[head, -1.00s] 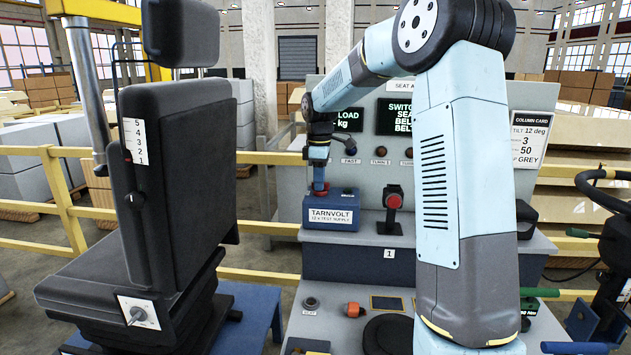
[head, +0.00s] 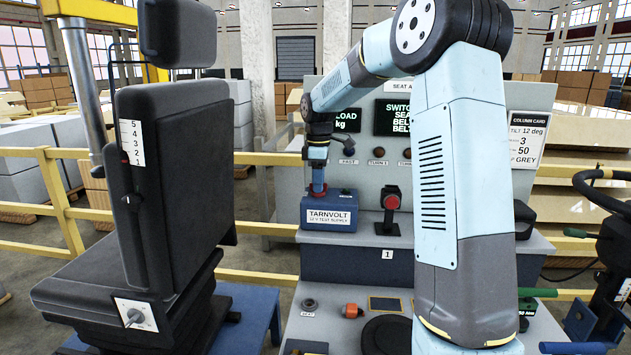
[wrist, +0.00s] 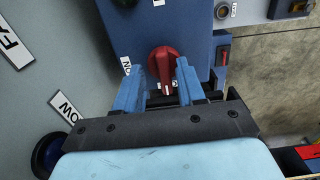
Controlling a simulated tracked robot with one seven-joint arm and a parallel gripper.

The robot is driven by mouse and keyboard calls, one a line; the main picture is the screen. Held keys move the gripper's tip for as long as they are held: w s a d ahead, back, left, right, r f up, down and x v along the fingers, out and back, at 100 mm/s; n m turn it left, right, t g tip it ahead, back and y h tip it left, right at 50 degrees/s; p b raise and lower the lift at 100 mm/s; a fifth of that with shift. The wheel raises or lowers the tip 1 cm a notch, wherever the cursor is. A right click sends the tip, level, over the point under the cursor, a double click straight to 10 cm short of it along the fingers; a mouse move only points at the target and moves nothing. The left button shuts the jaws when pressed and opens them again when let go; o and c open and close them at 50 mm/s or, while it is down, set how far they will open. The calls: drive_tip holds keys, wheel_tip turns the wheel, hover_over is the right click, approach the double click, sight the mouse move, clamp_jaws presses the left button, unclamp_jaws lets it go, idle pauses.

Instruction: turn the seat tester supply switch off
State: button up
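The seat tester supply is a blue box labelled TARNVOLT (head: 330,217) on the upper shelf of the test bench. Its red rotary switch (wrist: 163,62) shows in the wrist view, with a white mark on its handle pointing toward the bottom of the picture. An ON label (wrist: 126,65) sits left of the switch. My gripper (wrist: 159,85) is open, pointing down over the box, with one blue finger on each side of the switch handle. A gap shows at the left finger; contact on the right is hard to tell. In the head view my gripper (head: 318,188) hides most of the switch.
A red-topped control (head: 391,200) stands on the shelf just right of the box. The grey panel (head: 365,172) with displays rises behind. A black seat (head: 175,180) stands at left, and a yellow railing (head: 262,228) runs behind the bench.

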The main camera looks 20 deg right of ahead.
drive_tip(key=shift+r, duration=0.1)
wheel_tip(320, 180, up, 14)
drive_tip(key=shift+f, duration=0.25)
idle(0.5)
drive_tip(key=s+a+r+m+t+h, duration=0.1)
drive_tip(key=s+m, duration=0.2)
drive_tip(key=s, duration=0.7)
drive_tip(key=s+a+r+m+t, duration=0.1)
drive_tip(key=s+a+m+t, duration=0.15)
drive_tip(key=s, duration=0.75)
drive_tip(key=s+f+m, duration=0.2)
drive_tip(key=s+f, duration=0.1)
drive_tip(key=s, duration=0.3)
drive_tip(key=s+d+f+m+t, duration=0.1)
drive_tip(key=s+f+m, duration=0.1)
drive_tip(key=s, duration=0.4)
drive_tip(key=s+d+f+m+t+y, duration=0.1)
drive_tip(key=s+f+m, duration=0.2)
drive_tip(key=s, duration=0.3)
drive_tip(key=shift+s+d+f+m, duration=0.25)
drive_tip(key=shift+s+f+m, duration=0.15)
drive_tip(key=shift+m, duration=0.15)
